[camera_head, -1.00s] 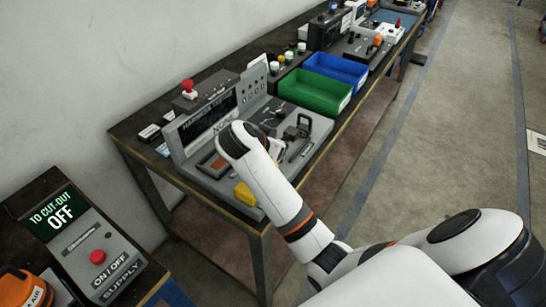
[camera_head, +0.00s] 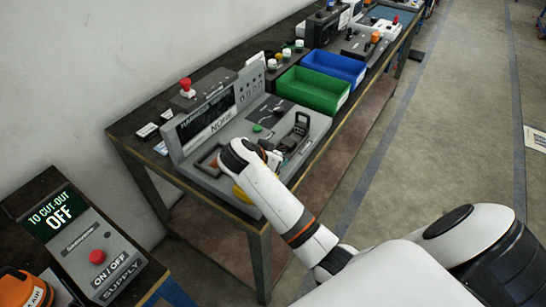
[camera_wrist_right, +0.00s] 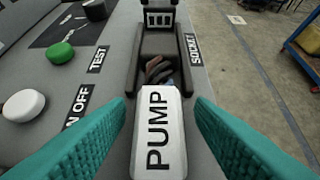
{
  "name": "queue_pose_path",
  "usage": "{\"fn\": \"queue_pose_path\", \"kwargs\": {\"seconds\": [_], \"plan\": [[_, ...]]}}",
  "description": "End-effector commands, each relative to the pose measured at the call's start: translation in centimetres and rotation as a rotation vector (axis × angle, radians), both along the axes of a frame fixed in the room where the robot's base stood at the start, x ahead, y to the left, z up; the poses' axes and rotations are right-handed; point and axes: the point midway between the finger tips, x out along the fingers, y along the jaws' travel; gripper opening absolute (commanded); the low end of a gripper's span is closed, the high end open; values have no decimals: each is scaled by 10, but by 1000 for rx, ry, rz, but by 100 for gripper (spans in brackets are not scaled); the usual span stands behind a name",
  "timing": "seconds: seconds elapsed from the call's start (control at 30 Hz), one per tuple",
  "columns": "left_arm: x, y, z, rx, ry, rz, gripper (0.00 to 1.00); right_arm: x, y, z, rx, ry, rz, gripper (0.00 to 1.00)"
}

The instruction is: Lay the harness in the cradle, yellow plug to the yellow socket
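The grey test station (camera_head: 232,113) stands on the bench, its display partly readable as "NONE". My right arm reaches over its front and hides part of it. In the right wrist view, my right gripper (camera_wrist_right: 160,105) has its teal fingers spread either side of a white block (camera_wrist_right: 158,135) marked "PUMP", with visible gaps. Several coloured wires (camera_wrist_right: 158,70) show beyond the block, inside a dark grey channel (camera_wrist_right: 133,58). I cannot tell whether the block is seated. A yellow part (camera_head: 241,194) shows at the station's front, half hidden by my arm; I cannot tell if it is plug or socket.
A green bin (camera_head: 312,92) and a blue bin (camera_head: 335,64) stand beyond the station. A red button (camera_head: 186,87) is behind it. Green (camera_wrist_right: 62,53) and white (camera_wrist_right: 24,105) knobs stand left of the channel. The supply box (camera_head: 85,250) is at lower left.

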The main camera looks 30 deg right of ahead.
Motion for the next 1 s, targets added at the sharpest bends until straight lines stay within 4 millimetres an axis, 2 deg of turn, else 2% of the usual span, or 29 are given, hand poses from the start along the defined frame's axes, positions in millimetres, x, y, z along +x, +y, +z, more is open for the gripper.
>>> {"fn": "queue_pose_path", "kwargs": {"seconds": [0.2,0.33,0.7,1.0], "plan": [[-1,0,1,-1,2,0,36,0,0,3,-1,-1,1,49],[-1,0,-2,-1,2,0,36,-3,10,9,3,-3,2,49],[-1,-1,-13,-1,2,0,36,-24,62,61,5,-5,2,49],[-1,0,-16,-1,2,0,36,-33,81,83,1,-3,0,49]]}}
